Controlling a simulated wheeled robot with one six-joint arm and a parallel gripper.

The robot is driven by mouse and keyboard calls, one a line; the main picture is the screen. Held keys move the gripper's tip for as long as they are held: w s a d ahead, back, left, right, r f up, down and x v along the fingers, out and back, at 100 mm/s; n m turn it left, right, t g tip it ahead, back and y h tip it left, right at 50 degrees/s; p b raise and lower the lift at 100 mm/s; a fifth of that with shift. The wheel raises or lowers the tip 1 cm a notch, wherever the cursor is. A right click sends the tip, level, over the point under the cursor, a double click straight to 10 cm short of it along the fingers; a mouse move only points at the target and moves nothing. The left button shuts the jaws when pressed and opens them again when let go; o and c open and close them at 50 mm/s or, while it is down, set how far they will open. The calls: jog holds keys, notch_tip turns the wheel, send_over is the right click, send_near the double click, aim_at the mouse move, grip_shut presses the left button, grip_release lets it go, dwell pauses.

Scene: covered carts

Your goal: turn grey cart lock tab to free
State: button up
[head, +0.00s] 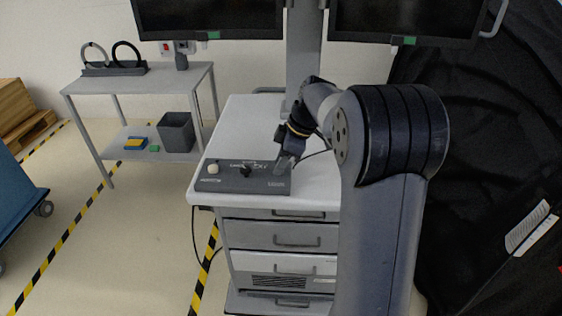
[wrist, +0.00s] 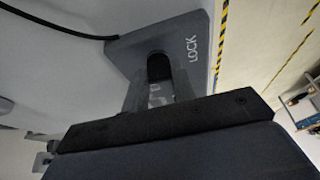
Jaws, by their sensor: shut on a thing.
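The grey cart (head: 318,188) stands in the middle of the head view, with a dark grey control box (head: 225,185) at the front of its white top. My gripper (head: 283,164) reaches down to the right end of this box. In the wrist view, my gripper (wrist: 150,97) is shut on the dark, rounded lock tab (wrist: 158,67). The tab stands on the grey box beside the printed word LOCK. My gripper hides part of the tab in the wrist view, and the tab cannot be made out in the head view.
A white knob (head: 213,168) and a black knob (head: 246,171) sit on the box left of my gripper. A black cable (wrist: 60,27) runs to the box. Monitors (head: 210,18) hang above the cart. A side table (head: 85,88) stands at left.

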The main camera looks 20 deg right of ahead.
dwell(0.3)
jog(key=o, duration=1)
jog(key=v, duration=1)
jog(key=shift+d+r, duration=0.15)
jog(key=shift+r, duration=0.25)
jog(key=shift+f, duration=0.1)
jog(key=x, duration=1.1)
